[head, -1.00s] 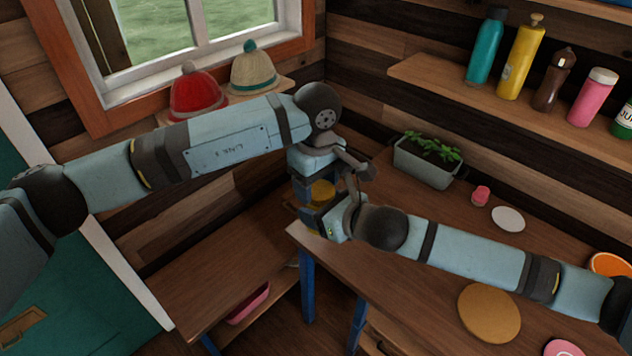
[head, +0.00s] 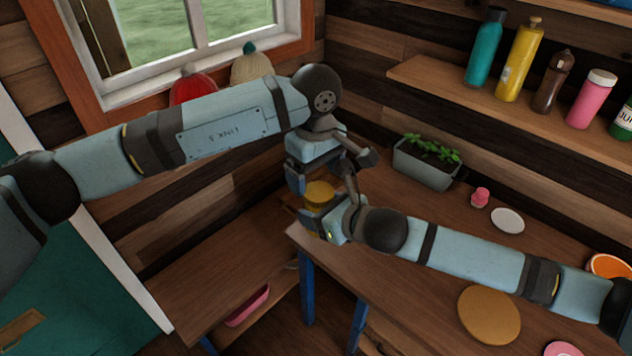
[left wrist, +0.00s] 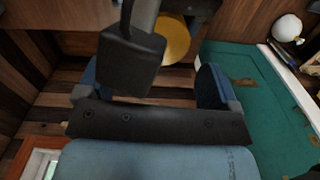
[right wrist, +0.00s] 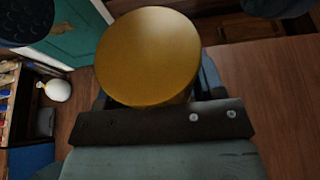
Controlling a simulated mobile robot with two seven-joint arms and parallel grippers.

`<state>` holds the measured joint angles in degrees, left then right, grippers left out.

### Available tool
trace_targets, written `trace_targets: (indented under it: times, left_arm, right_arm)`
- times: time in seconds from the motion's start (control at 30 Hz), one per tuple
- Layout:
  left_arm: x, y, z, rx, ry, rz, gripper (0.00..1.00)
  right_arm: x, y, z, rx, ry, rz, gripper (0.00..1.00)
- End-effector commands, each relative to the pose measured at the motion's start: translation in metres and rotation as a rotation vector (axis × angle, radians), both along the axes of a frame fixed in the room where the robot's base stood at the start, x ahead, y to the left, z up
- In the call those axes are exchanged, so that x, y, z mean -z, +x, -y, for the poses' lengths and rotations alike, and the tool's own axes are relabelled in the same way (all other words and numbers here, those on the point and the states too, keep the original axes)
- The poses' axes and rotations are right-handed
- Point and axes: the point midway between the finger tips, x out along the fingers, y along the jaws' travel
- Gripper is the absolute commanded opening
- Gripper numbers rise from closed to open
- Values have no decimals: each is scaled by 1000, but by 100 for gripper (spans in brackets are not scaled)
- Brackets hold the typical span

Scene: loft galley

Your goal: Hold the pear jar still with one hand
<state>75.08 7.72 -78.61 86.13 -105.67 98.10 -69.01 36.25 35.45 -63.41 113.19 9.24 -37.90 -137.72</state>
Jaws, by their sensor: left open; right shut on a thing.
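The pear jar shows as a round yellow-gold lid (head: 320,192) at the near left corner of the wooden table; most of its body is hidden by my grippers. My right gripper (head: 328,222) is shut on the jar from the near side, and the lid fills the upper middle of the right wrist view (right wrist: 148,57). My left gripper (head: 314,178) is open above the jar, its fingers pointing down. In the left wrist view the lid (left wrist: 174,42) shows between the two blue fingers, partly covered by a dark link, and apart from them.
A grey planter (head: 425,165), a small pink item (head: 480,197) and a white saucer (head: 508,220) stand farther back on the table. A round wooden board (head: 489,314) lies nearer. Bottles line the wall shelf (head: 440,82). A lower bench (head: 215,275) is at left.

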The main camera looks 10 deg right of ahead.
Motion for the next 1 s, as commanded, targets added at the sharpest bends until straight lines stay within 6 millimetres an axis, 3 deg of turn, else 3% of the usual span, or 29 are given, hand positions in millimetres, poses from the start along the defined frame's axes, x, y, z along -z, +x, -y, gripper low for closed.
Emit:
trace_targets:
  times: [0.1,0.4,0.5,0.67,0.77,1.0]
  left_arm:
    - [-11,0,0,0,0,0,86]
    - [-12,-1,1,-4,-6,-3,89]
    - [-13,-4,10,-33,-58,-28,89]
    - [-26,-22,49,-191,-289,-164,89]
    - [-48,-37,84,-366,-485,-336,89]
    - [-134,-50,147,-870,-850,-910,89]
  right_arm:
    - [-1,0,0,0,1,1,0]
    - [-1,0,0,0,1,1,0]
    - [-1,0,0,0,1,1,0]
    - [-1,0,0,0,1,1,0]
    - [-1,0,0,0,1,1,0]
    - [-1,0,0,0,1,1,0]
